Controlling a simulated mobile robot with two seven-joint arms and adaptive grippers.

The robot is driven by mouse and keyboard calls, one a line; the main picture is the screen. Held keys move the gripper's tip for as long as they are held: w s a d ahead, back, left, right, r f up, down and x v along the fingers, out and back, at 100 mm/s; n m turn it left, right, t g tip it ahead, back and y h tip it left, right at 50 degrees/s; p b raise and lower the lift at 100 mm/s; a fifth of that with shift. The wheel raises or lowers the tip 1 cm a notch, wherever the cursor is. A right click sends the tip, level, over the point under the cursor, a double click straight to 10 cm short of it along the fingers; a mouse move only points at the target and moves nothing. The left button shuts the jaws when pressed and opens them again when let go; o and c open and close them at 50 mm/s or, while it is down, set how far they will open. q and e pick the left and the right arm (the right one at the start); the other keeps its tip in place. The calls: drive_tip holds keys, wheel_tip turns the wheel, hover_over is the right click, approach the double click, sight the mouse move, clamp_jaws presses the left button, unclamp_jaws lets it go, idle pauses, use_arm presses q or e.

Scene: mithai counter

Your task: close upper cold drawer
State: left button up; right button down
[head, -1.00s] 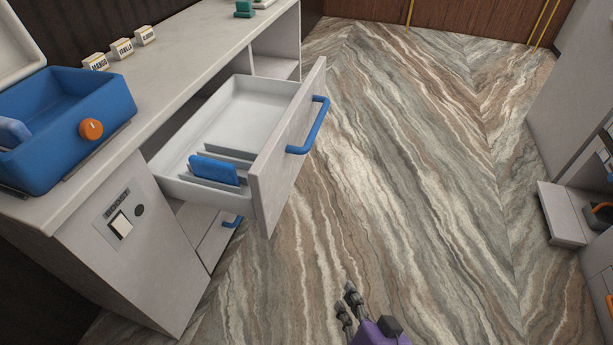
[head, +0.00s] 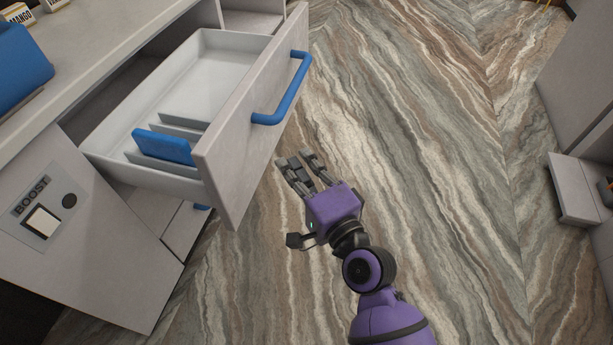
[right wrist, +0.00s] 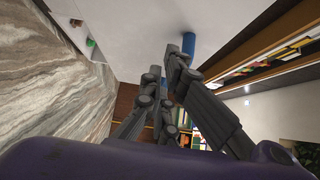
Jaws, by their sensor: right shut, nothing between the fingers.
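The upper cold drawer (head: 255,130) is pulled well out of the counter, with a pale grey front and a white inside. Its blue bar handle (head: 287,96) is on the outer face. A blue slab (head: 163,147) stands among grey dividers near the drawer's front left. My right gripper (head: 300,160) is shut and empty, just outside the drawer front, below the handle in the picture and apart from it. In the right wrist view, the gripper fingers (right wrist: 172,70) point toward the pale drawer front (right wrist: 130,30) and the blue handle (right wrist: 189,45). My left gripper is not in view.
The counter top (head: 100,65) carries a blue bin (head: 20,70) at the far left. A boost switch (head: 42,222) is on the counter's side panel. A lower blue handle (head: 202,207) shows under the drawer. Marbled floor to the right is clear up to an open drawer (head: 572,190).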

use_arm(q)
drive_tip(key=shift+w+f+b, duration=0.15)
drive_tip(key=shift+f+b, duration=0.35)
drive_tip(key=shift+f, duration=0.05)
use_arm(e)
drive_tip(key=w+a, duration=0.4)
drive_tip(key=a, duration=0.1)
drive_tip(key=shift+w+a, duration=0.15)
